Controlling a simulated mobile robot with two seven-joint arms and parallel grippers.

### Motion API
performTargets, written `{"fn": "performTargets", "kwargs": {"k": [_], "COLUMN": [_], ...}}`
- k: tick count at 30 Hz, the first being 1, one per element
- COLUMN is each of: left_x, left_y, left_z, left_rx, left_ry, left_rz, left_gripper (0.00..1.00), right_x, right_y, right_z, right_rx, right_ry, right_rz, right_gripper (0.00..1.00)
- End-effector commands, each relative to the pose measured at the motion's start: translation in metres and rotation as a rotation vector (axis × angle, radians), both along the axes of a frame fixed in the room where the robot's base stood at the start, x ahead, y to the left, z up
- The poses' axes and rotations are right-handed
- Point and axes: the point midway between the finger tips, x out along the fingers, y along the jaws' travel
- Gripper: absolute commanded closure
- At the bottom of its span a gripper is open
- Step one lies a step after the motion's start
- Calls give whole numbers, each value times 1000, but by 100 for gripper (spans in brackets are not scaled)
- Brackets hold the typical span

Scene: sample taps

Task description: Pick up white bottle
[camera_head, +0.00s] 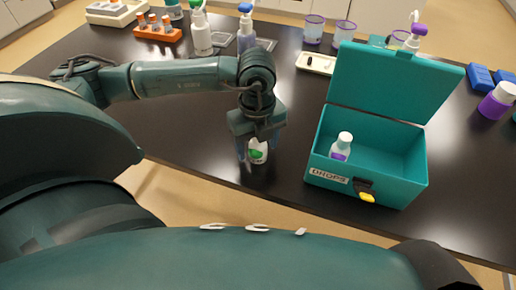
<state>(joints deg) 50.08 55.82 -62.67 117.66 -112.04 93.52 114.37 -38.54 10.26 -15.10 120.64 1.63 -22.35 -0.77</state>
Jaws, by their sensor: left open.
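A small white bottle (258,151) with a green label stands on the black table, left of the teal box. My left gripper (256,143) reaches down over it from above, with its fingers around the bottle's upper part. The gripper is open, and it hides the bottle's top. I cannot tell whether the fingers touch it. A second small white bottle (341,146) with a purple label stands inside the open teal box (402,188). My right gripper is not in view.
The teal box has its lid (390,82) raised, a label on its front and a yellow latch (367,197). Pump bottles (201,34), an orange rack (158,33), beakers (314,29) and a white tray (316,64) stand behind. A purple-labelled bottle (496,101) and blue blocks stand at right.

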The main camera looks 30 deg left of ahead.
Motion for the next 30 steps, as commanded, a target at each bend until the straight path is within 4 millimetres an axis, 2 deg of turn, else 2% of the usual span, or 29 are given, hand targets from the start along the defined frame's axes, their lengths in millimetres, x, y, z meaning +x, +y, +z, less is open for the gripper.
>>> {"fn": "performTargets", "kwargs": {"k": [2, 19, 26, 30], "left_x": [0, 0, 0, 1], "left_y": [0, 0, 0, -1], "left_z": [0, 1, 2, 15], "left_rx": [0, 0, -1, -2], "left_ry": [0, 0, -1, -5], "left_rz": [0, -1, -1, -1], "left_gripper": [39, 86, 86, 86], "right_x": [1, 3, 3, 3], "right_y": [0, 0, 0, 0], "right_z": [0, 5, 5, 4], "right_rx": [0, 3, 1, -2], "right_ry": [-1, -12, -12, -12], "right_rz": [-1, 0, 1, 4], "right_gripper": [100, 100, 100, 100]}}
